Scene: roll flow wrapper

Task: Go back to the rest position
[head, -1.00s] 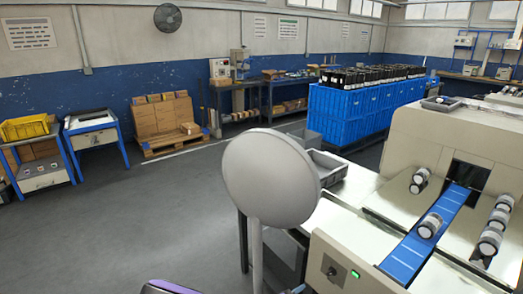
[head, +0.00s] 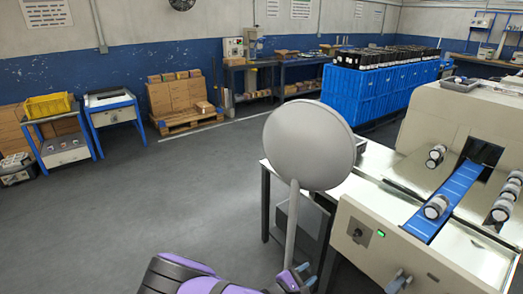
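My purple and black arm (head: 185,275) comes in at the bottom edge, left of centre. What looks like my gripper (head: 291,279), dark with blue parts, shows at its right end, cut by the frame's bottom. I cannot tell whether its fingers are open or shut. A grey round disc (head: 310,145) on a thin pole (head: 292,220) stands upright just above it. The pole's lower end meets the gripper in the picture; I cannot tell whether it is held or only behind it.
The cream wrapping machine (head: 455,120), with a blue belt (head: 445,200) and several rolls, stands at right. A white-topped table (head: 345,185) is behind the disc. Blue crates (head: 375,95) stand farther back. Grey floor (head: 150,200) at left is clear.

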